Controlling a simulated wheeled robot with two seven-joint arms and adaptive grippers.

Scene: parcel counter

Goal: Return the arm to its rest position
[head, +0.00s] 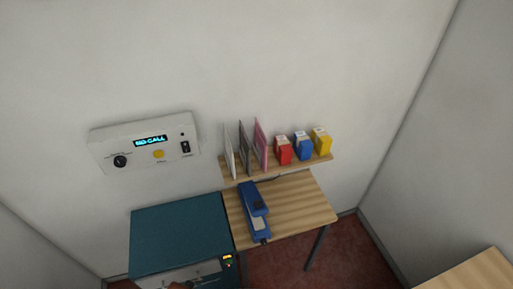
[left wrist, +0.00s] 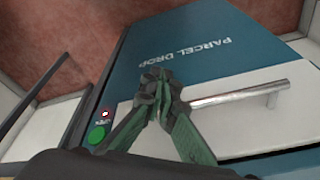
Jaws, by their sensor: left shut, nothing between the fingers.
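My left gripper (left wrist: 155,78) is shut and empty in the left wrist view, its green fingers meeting at the tips. It is in front of the parcel drop box (left wrist: 190,45), which has a teal surface with upside-down "PARCEL DROP" lettering. The fingertips appear beside the left end of a metal bar handle (left wrist: 240,97); I cannot tell whether they touch it. In the head view the box's teal top (head: 180,235) is at the lower left. My right gripper is in neither view.
A green button (left wrist: 97,134) is left of the fingers. A wooden table (head: 295,205) holds a blue stapler-like device (head: 255,210). Above it, a shelf (head: 318,162) carries upright panels and red (head: 283,151), blue (head: 303,147) and yellow (head: 321,142) boxes. A white control panel (head: 145,142) is on the wall.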

